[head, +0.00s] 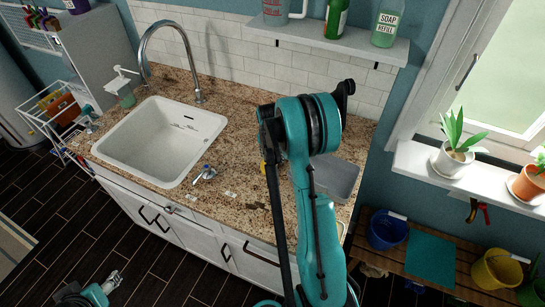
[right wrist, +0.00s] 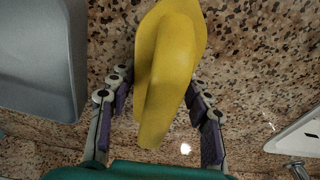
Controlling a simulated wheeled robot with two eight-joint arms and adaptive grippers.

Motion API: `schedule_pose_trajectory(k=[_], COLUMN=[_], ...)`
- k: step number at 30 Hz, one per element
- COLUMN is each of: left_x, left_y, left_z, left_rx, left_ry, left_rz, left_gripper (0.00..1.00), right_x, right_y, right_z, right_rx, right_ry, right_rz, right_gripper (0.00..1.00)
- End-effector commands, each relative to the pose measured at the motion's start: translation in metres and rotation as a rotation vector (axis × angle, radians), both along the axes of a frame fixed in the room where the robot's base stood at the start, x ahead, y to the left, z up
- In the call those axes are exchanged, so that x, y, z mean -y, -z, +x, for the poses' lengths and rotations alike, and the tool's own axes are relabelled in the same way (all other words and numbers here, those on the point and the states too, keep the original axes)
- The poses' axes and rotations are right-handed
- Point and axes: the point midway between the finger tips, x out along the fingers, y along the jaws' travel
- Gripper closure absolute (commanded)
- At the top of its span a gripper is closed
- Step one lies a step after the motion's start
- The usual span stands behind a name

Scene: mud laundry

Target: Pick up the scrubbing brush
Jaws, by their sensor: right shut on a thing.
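A smooth yellow thing (right wrist: 168,70), which I take to be the scrubbing brush, is between the purple-padded fingers of my right gripper (right wrist: 160,92) in the right wrist view. The gripper is shut on it, over the speckled granite counter. No bristles show, and I cannot tell whether it touches the counter. In the head view only a small yellow bit (head: 263,168) shows beside my right arm, which hides most of the gripper. My left gripper (head: 113,281) is low at the bottom left, over the dark floor; its fingers are too small to read.
A grey tray (head: 336,178) lies on the counter right of my right arm. A white sink (head: 165,178) with a curved tap is to the left. A shelf (head: 325,43) with bottles hangs above.

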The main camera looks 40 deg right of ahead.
Motion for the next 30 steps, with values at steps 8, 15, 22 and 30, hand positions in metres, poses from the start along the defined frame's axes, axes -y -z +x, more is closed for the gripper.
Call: schedule_pose_trajectory(k=[8,15,22,30], left_x=[0.0,0.0,0.0,0.0], left_y=[-0.005,-0.012,-0.018,-0.023], left_z=[0.0,0.0,0.0,0.0], left_rx=[0.0,0.0,0.0,0.0], left_ry=[0.0,0.0,0.0,0.0], left_rz=[0.0,0.0,0.0,0.0], left_gripper=[0.43,0.43,0.43,0.43], right_x=[0.0,-0.004,-0.012,-0.018], right_y=[-0.023,-0.059,-0.086,-0.105], right_z=[0.0,-0.029,-0.074,-0.106], right_rx=[0.0,0.0,0.0,0.0], right_ry=[0.0,0.003,0.002,0.001], right_rz=[0.0,0.0,0.0,0.0], right_gripper=[0.83,0.83,0.83,0.83])
